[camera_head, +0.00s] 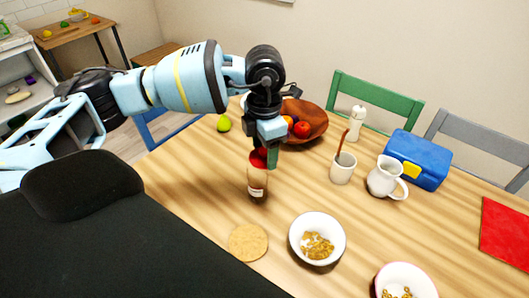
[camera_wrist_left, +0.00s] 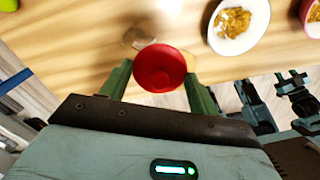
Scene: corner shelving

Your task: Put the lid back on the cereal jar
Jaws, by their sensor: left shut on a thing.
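A round red lid (camera_wrist_left: 160,69) with a raised centre sits between the green fingers of my left gripper (camera_wrist_left: 158,85) in the wrist view. In the head view the red lid (camera_head: 259,158) is at the jar's top, partly covered by the gripper (camera_head: 265,152). My left gripper is shut on the lid. I cannot tell whether the lid is seated on the rim.
A cork mat (camera_head: 247,243) and a cereal bowl (camera_head: 317,239) lie in front of the jar. A mug (camera_head: 343,168), a jug (camera_head: 384,178), a blue lunch box (camera_head: 418,158) and a fruit bowl (camera_head: 314,121) stand behind and right. Table space left of the jar is clear.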

